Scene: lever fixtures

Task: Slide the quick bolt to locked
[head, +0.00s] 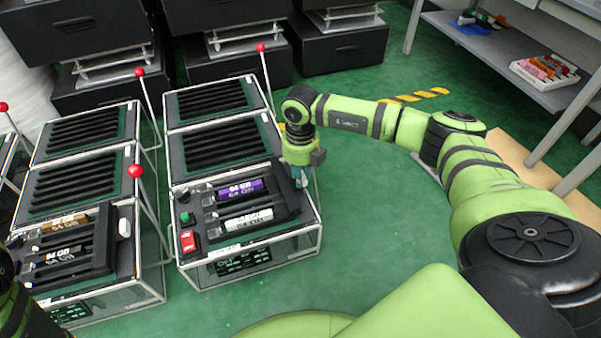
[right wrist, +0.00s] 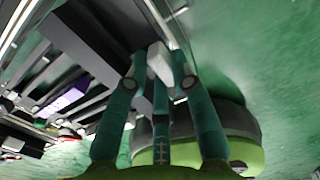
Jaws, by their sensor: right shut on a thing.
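The fixture in the middle of the head view is a black-topped unit in a clear, white-edged case (head: 205,277). My right gripper (head: 301,180) is at the right side of its top. In the right wrist view, the teal fingers of this gripper (right wrist: 160,78) are shut on a white handle (right wrist: 158,60) beside the black housing. This handle is hidden in the head view, and how far the bolt is slid cannot be told. The neighbouring fixture on the left has a similar white handle (head: 124,228) on its right side. My left gripper is not in view.
The middle fixture holds a purple stick (head: 240,188) and a white stick (head: 248,220), next to a red switch (head: 188,241) and a green button (head: 185,217). Red-knobbed levers (head: 261,47) stand up nearby. Green floor lies open to the right.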

